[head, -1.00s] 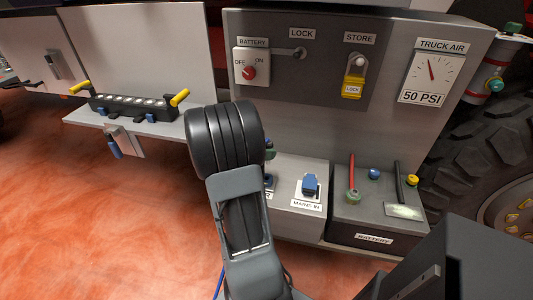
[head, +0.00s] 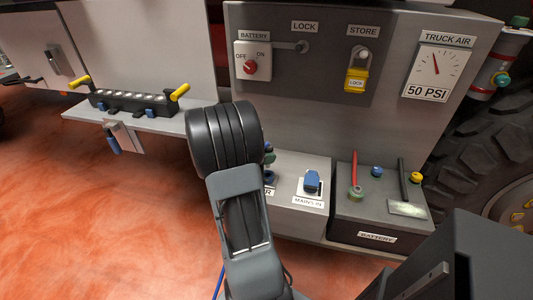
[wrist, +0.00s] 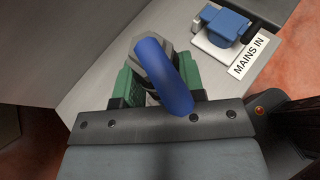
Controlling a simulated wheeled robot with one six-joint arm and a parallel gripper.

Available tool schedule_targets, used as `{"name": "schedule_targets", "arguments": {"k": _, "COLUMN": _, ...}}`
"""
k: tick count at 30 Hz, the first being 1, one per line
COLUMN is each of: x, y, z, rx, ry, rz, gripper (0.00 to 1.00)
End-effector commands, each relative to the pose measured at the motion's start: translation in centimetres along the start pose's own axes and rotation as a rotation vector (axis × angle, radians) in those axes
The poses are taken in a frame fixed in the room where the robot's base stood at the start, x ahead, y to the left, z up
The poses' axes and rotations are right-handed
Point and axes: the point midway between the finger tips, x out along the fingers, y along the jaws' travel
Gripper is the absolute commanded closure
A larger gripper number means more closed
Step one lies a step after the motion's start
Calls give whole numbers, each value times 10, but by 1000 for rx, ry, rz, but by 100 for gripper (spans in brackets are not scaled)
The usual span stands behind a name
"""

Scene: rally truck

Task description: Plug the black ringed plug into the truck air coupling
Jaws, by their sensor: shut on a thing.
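My gripper (wrist: 153,92) is shut, its green pads on either side of a held piece. A thick blue hose (wrist: 168,80) rises from between the pads toward the wrist camera. A grey faceted collar (wrist: 152,45) shows at the hose's far end; I cannot tell whether it belongs to the plug or to a fitting beyond it. The plug's black rings are hidden. In the head view my arm covers most of the gripper. A dark blue fitting (head: 269,178) on the low grey box shows just right of my arm, beside a label ending in "R"; whether plug and fitting touch is hidden.
The blue MAINS IN socket (head: 312,181) sits to the right on the same box. Beyond it is the battery (head: 378,215) with red and black upright leads. The TRUCK AIR gauge (head: 437,70) hangs on the panel above. A strip with yellow handles (head: 132,103) lies left on the ledge.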

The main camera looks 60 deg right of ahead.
Motion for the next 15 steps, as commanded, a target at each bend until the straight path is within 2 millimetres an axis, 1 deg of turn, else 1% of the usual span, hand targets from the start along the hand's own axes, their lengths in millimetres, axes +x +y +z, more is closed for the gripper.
{"name": "schedule_targets", "arguments": {"k": 1, "x": 3, "y": 0, "z": -8, "rx": 0, "ry": 0, "rz": 0, "gripper": 88}}
{"name": "schedule_targets", "arguments": {"k": 6, "x": 8, "y": 0, "z": -19, "rx": 0, "ry": 0, "rz": 0, "gripper": 88}}
{"name": "schedule_targets", "arguments": {"k": 15, "x": 9, "y": 0, "z": -22, "rx": 0, "ry": 0, "rz": 1, "gripper": 88}}
